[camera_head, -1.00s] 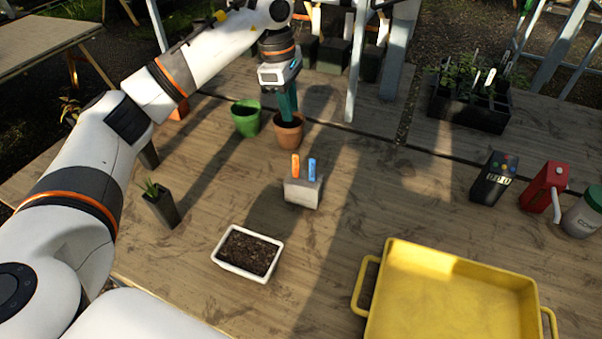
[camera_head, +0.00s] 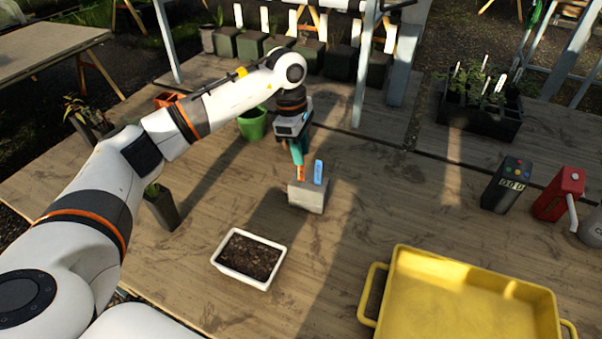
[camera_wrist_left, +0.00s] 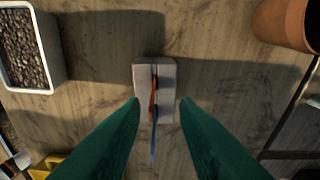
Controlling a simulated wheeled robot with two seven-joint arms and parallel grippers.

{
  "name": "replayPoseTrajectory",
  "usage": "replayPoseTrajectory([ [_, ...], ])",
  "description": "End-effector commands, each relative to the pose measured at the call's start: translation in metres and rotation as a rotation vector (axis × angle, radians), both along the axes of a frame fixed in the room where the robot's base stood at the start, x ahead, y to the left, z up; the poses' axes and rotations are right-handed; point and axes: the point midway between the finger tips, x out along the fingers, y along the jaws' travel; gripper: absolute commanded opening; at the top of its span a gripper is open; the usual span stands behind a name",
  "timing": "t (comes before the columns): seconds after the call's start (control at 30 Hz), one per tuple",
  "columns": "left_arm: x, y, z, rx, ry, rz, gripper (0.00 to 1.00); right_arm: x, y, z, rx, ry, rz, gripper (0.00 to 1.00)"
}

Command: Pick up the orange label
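The orange label (camera_head: 301,173) stands upright in a small grey block (camera_head: 308,196), beside a blue label (camera_head: 318,171). My left gripper (camera_head: 297,158) is just above the orange label, its green fingers pointing down. In the left wrist view, the open fingers (camera_wrist_left: 160,102) are apart, with the orange label (camera_wrist_left: 153,104) and the blue label (camera_wrist_left: 153,146) lined up in the gap between them. The block (camera_wrist_left: 143,75) shows just beyond the fingertips. I cannot tell whether a finger touches the label. My right gripper is not in view.
A white soil tray (camera_head: 221,263) sits in front of the block, and a yellow tray (camera_head: 440,262) stands at the right front. A green pot (camera_head: 253,125) is behind. A terracotta pot (camera_wrist_left: 283,25) shows in the left wrist view. A dark planter (camera_head: 161,209) stands at left.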

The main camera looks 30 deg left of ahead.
Motion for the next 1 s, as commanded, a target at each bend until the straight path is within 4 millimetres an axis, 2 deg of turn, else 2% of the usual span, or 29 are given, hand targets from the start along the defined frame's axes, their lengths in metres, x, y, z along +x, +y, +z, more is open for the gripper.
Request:
replayPoseTrajectory([
  [0.2, -0.007, -0.006, -0.029, 0.000, 0.006, -0.002, 0.28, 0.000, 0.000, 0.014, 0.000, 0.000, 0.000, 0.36],
  [0.3, -0.006, -0.007, -0.042, -0.001, 0.004, 0.000, 0.28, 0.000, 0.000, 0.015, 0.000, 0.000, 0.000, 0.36],
  [0.6, -0.005, -0.008, -0.049, 0.000, -0.001, 0.000, 0.28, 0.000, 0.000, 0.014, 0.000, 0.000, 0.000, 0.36],
  [0.63, -0.005, -0.008, -0.049, 0.000, 0.000, 0.000, 0.26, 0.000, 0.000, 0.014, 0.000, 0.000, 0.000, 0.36],
  [0.8, -0.005, -0.008, -0.049, 0.000, 0.000, 0.000, 0.00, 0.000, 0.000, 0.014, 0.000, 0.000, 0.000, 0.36],
  [1.0, -0.005, -0.008, -0.049, 0.000, 0.000, 0.000, 0.00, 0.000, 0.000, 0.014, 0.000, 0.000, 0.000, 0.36],
])
